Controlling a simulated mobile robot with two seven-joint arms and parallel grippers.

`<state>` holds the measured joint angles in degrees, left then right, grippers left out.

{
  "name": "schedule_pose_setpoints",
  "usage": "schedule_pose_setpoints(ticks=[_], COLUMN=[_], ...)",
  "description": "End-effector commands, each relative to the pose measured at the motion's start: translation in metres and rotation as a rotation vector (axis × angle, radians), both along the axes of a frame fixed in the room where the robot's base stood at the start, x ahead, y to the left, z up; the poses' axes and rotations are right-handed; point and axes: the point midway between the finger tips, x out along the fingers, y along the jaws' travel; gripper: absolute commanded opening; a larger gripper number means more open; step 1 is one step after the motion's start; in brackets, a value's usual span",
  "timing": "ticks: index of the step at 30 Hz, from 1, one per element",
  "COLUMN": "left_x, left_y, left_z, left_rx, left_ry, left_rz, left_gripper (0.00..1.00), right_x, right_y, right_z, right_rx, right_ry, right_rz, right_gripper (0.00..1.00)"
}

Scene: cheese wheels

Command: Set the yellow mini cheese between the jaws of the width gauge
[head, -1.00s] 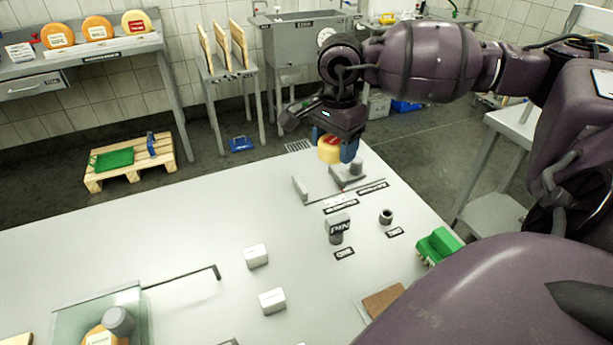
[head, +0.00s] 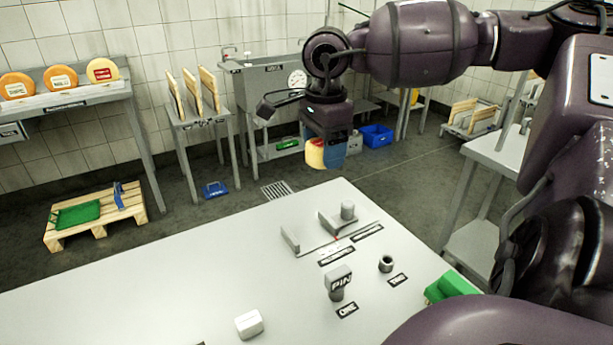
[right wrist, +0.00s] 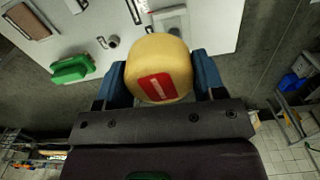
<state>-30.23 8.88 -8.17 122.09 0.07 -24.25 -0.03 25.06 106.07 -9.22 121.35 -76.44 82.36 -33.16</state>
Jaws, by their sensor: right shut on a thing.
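My right gripper (head: 325,152) is shut on the yellow mini cheese (head: 315,154), which hangs in the air beyond the table's far edge in the head view. In the right wrist view the cheese (right wrist: 158,58) sits between the two blue fingers, its red label facing the camera. The width gauge (head: 318,246) lies on the white table: a fixed upright jaw (head: 290,239) at left and a block with a round knob (head: 347,210) at right, with a gap between. In the wrist view the gauge (right wrist: 172,20) is partly hidden by the cheese. My left gripper is not in view.
A grey PIN post (head: 338,283), a dark ring (head: 386,264), a green object (head: 450,287) and a white block (head: 249,323) stand on the table (head: 180,290). Behind it are a sink (head: 272,95), a rack of boards (head: 198,95) and a pallet (head: 98,225).

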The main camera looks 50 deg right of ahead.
Motion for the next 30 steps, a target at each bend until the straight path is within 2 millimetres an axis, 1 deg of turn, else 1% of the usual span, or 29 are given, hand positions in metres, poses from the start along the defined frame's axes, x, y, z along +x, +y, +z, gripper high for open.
schedule_pose_setpoints(ticks=[17, 30], left_x=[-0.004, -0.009], left_y=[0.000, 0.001], left_z=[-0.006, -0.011], left_rx=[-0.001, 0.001], left_ry=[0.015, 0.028], left_rz=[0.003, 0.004], left_gripper=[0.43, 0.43], right_x=[-0.001, 0.002], right_y=[-0.001, 0.006], right_z=[0.005, 0.008], right_rx=[-0.003, 0.003], right_ry=[0.003, 0.000], right_rz=[-0.037, -0.051], right_gripper=[0.33, 0.33])
